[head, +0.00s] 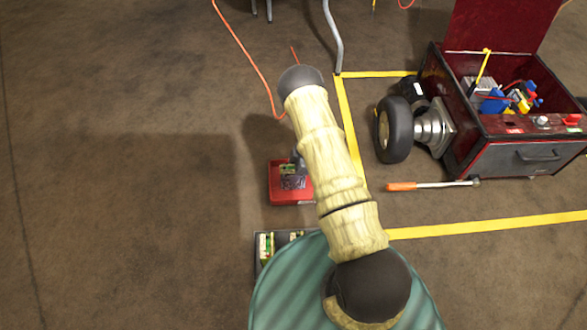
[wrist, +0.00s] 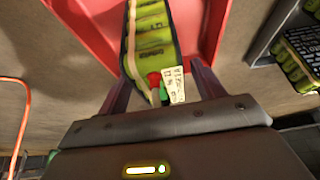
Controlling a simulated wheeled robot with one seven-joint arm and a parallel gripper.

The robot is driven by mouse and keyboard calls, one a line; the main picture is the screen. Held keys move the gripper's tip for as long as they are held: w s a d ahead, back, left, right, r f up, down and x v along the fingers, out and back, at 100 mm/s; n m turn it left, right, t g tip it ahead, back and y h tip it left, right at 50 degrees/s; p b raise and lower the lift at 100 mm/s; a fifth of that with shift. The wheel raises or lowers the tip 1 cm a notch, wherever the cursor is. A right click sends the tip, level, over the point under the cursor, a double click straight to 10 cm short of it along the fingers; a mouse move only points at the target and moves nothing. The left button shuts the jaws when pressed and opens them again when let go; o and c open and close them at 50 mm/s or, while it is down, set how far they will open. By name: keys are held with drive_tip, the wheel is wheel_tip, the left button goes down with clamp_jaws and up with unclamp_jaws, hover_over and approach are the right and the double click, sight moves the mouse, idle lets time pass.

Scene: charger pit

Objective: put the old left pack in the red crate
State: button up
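The red crate (head: 277,196) stands on the floor left of the yellow line, and its wall shows in the wrist view (wrist: 82,22). A green pack (head: 288,170) with a dark label is at the crate. In the wrist view, a green pack (wrist: 153,38) with a pale tag and red and green ends lies inside the crate. My gripper (wrist: 160,72) is open around the near end of this pack, with a gap visible on the right finger's side. In the head view my arm partly hides the gripper and the crate's right side.
A dark tray (head: 257,238) with more green packs is nearer, partly hidden by my body. A dark red charger cart (head: 530,160) with a wheel stands right. An orange-handled bar (head: 430,186) and orange cable (head: 243,45) lie on the floor. Floor left is clear.

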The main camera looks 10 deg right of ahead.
drive_tip(key=p+v, duration=0.7)
drive_tip(key=v, duration=0.5)
drive_tip(key=shift+r+p, duration=0.2)
drive_tip(key=shift+p, duration=0.15)
drive_tip(key=shift+a, duration=0.1)
